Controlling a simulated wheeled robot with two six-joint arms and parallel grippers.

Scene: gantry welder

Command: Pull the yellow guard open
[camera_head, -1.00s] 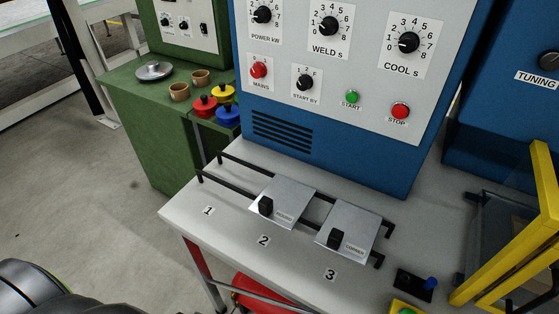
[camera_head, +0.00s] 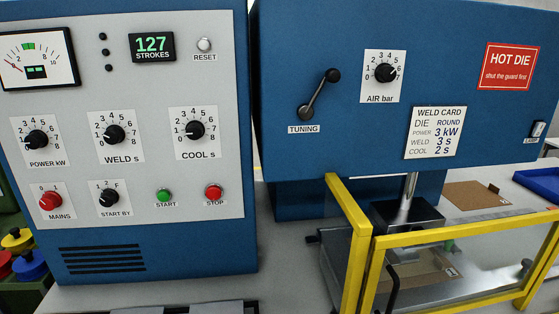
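The yellow guard (camera_head: 362,236) is a yellow frame with clear panels at the lower right of the head view. It stands around the front and left side of the press area. Through its front panel I see a metal plate and a brown flat piece (camera_head: 425,268). A dark curved bar (camera_head: 392,284), perhaps a handle, shows at the guard's left front corner. A press ram (camera_head: 408,205) with a dark block comes down behind the guard's top rail. Neither of my grippers shows in this view.
A blue cabinet with a grey control panel (camera_head: 226,150) stands at the left. The blue press head (camera_head: 310,60) with a tuning crank (camera_head: 320,95) overhangs the guard. A brown sheet (camera_head: 475,195) and a blue tray (camera_head: 540,182) lie behind at the right. Pale bench top (camera_head: 285,285) shows left of the guard.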

